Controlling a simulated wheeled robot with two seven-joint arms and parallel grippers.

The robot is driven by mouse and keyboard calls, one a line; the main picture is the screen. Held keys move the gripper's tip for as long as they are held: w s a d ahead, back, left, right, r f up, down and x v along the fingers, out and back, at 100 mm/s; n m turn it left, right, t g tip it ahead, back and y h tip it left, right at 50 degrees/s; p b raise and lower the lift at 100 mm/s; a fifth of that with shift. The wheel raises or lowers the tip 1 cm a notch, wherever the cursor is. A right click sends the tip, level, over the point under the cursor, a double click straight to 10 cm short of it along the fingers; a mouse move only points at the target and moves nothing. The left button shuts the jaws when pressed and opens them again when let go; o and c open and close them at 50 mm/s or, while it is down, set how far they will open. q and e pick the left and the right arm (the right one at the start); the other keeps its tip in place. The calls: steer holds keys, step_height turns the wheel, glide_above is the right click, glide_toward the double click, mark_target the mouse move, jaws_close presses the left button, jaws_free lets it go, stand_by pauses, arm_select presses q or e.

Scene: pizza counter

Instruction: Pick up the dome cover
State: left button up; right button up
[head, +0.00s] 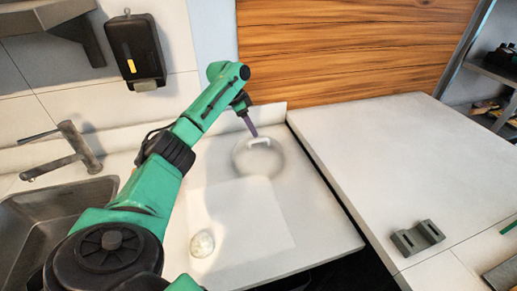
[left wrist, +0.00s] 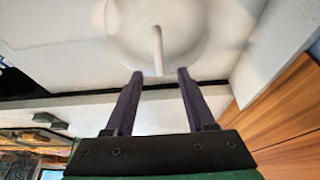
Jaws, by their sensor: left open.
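The dome cover (head: 258,162) is a pale, see-through round lid with a white bar handle (head: 260,141). It rests on the white counter near the back wall in the head view. In the left wrist view the dome cover (left wrist: 190,30) fills the top middle, and its handle points down toward the fingers. My left gripper (head: 251,130) is just beside the handle in the head view. In the left wrist view my left gripper (left wrist: 160,72) is open, its two dark fingers apart with nothing between them. The handle's near end is close to the gap. My right gripper is not in view.
A pale sheet (head: 250,215) lies on the counter with a pale round ball (head: 202,244) at its left edge. A sink (head: 45,225) with a tap (head: 70,145) is at left. A white worktop (head: 400,150) at right holds a grey block (head: 417,237); much of it is clear.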

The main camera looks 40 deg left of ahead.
mark_target(256, 140)
arm_select(q)
steer(key=p+x, duration=0.2)
steer(key=x, duration=0.2)
steer(key=shift+f, duration=0.3)
steer(key=shift+d+f, duration=0.1)
steer(key=shift+f, duration=0.1)
steer(key=shift+w+f, duration=0.1)
steer(key=shift+f, duration=0.05)
jaws_close()
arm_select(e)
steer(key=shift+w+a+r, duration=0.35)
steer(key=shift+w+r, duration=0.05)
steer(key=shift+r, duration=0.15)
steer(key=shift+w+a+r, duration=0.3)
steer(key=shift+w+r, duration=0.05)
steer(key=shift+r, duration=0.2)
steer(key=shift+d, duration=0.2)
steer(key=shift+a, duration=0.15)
